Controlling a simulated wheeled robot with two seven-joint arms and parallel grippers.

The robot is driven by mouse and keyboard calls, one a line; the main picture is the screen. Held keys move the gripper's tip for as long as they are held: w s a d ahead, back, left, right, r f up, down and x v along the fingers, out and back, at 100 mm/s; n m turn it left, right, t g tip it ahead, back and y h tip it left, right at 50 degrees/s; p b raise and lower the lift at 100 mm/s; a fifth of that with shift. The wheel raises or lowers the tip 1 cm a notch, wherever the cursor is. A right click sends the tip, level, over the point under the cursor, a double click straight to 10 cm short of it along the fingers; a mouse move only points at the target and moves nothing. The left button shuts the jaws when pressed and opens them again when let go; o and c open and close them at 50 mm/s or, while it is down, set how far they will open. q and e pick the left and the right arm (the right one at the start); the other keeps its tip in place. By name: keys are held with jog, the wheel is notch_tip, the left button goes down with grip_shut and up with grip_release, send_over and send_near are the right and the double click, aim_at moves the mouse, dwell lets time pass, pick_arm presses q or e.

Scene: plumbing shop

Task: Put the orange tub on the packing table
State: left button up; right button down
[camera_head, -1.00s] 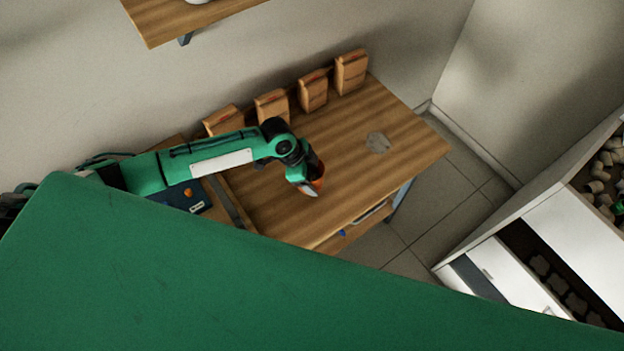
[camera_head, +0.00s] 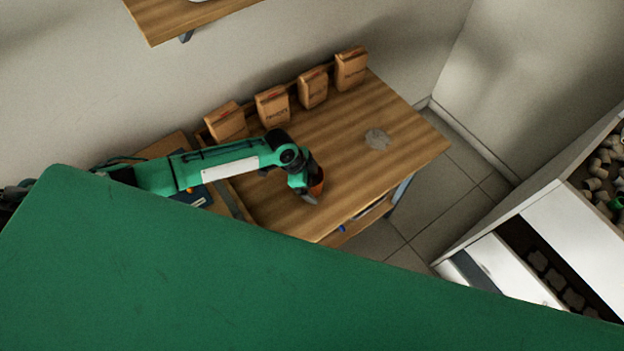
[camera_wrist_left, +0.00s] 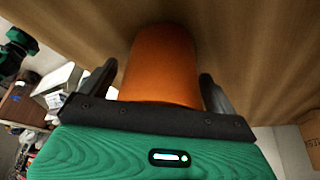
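In the head view the tub (camera_head: 317,183) shows only partly behind the left gripper (camera_head: 311,195), over the front part of the wooden packing table (camera_head: 345,175). I cannot tell whether its base touches the tabletop. My right gripper is in neither current view.
Several brown paper bags (camera_head: 312,88) stand in a row along the table's back edge. A grey flat round patch (camera_head: 377,139) lies on the table's right half. The tabletop between is clear. A white cabinet with drawers (camera_head: 575,235) stands at the right.

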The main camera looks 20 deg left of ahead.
pick_arm(q)
jog(key=shift+r, duration=0.1)
pick_arm(e)
jog(key=shift+a, duration=0.2)
pick_arm(q)
jog(key=shift+r, duration=0.2)
jog(key=shift+a+r, duration=0.2)
jog(key=b+v, duration=0.3)
jog(key=v, duration=0.8)
jog(key=shift+r, duration=0.15)
pick_arm(e)
notch_tip(320, 180, down, 4)
jog(key=shift+d+r, duration=0.1)
jog(key=shift+r, duration=0.15)
